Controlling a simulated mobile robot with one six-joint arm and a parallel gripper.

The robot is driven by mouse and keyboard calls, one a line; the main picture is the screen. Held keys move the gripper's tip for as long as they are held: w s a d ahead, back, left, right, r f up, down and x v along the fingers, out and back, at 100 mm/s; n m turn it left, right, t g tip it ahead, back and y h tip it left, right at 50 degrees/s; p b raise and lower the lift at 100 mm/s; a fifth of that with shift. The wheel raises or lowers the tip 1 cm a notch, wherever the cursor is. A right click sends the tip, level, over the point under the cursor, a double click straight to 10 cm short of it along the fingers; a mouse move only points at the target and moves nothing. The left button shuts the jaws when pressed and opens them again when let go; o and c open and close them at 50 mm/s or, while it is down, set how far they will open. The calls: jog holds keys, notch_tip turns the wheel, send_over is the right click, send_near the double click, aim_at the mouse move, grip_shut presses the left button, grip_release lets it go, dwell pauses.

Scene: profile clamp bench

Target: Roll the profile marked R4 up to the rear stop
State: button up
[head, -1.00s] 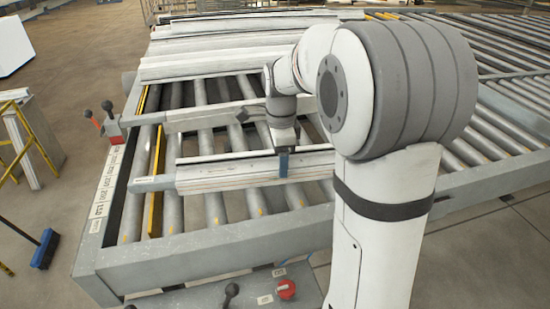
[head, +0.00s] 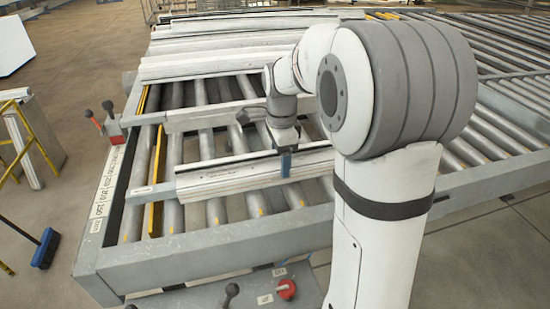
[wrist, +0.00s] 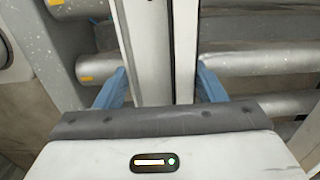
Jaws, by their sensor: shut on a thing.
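My gripper (head: 286,162) is shut on a long white profile (head: 228,181) that lies across the rollers. In the wrist view the blue fingertips sit on both sides of the white profile (wrist: 150,55). My arm hides the profile's right end.
Several white profiles (head: 220,64) lie at the back. A yellow strip (head: 157,175) runs along the left rollers. A panel with a red knob (head: 286,288) is in front; rollers between profile and crossbar are bare.

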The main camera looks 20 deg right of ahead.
jog(key=shift+d+p, duration=0.65)
jog(key=shift+d, duration=5.6)
jog(key=o, duration=1.5)
jog(key=shift+r, duration=0.1)
